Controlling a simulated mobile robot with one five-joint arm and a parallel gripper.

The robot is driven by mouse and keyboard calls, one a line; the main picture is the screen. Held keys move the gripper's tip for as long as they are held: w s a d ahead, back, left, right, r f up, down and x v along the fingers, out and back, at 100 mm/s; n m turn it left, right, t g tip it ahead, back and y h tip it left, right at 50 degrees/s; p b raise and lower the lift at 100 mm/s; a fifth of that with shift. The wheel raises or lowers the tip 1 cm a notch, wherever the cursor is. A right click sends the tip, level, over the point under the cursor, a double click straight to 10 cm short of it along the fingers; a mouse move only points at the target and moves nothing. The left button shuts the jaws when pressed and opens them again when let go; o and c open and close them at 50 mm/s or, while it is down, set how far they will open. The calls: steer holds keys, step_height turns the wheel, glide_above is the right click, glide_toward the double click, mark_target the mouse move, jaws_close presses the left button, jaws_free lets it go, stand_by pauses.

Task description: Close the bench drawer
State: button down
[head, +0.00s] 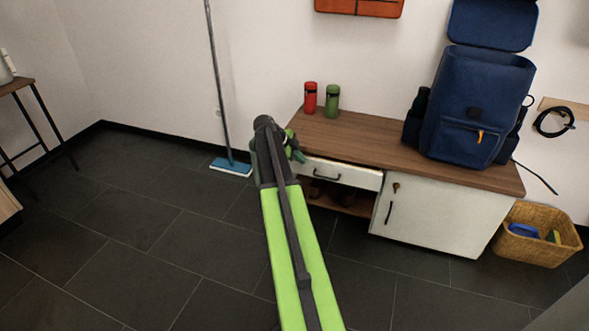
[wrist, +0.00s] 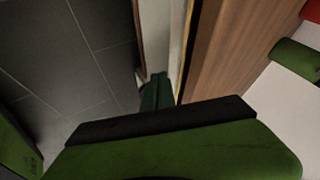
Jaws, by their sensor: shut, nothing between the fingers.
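The bench (head: 370,143) has a brown wooden top and stands against the wall. Its white drawer (head: 345,175) with a dark handle is under the top's left part. In the wrist view the drawer front (wrist: 139,35) stands out a little from the bench top's edge (wrist: 215,60), with a narrow pale opening between them, so the drawer is partly open. My gripper (wrist: 155,90) is shut and empty, its dark green fingertips close to the drawer front. I cannot tell whether they touch it.
A red can (head: 310,98) and a green can (head: 332,101) stand at the bench top's back left. A blue backpack (head: 470,105) sits on the right. Below are an open shelf and a white cabinet door (head: 425,215). A wicker basket (head: 545,250) and a mop (head: 230,166) flank the bench.

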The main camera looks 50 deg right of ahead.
steer(key=shift+w+d, duration=0.3)
steer(key=shift+d, duration=0.2)
